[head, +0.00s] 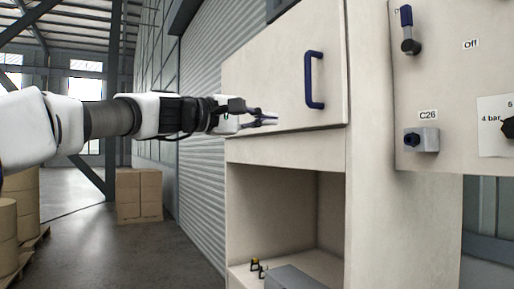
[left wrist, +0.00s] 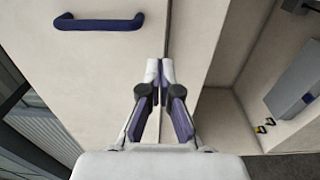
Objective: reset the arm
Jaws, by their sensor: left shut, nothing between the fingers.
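My left arm comes in from the left in the head view, stretched level across the picture. My left gripper (head: 262,119) is in front of the lower part of a beige cabinet door (head: 285,75). In the left wrist view the gripper (left wrist: 160,68) has its fingertips together with nothing between them, over the seam at the door's edge. Whether the tips touch the cabinet I cannot tell. The door's dark blue handle (head: 314,80) is to the right of the gripper in the head view. The handle also shows at the upper left of the left wrist view (left wrist: 98,24). My right gripper is not in view.
Below the door is an open compartment (head: 240,205) with a grey box (head: 293,279) and small yellow-and-black items (head: 256,266). At right is a panel (head: 455,75) with a blue lever (head: 407,28) and a C26 switch (head: 421,140). Cardboard boxes (head: 139,195) stand behind, by a shutter wall.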

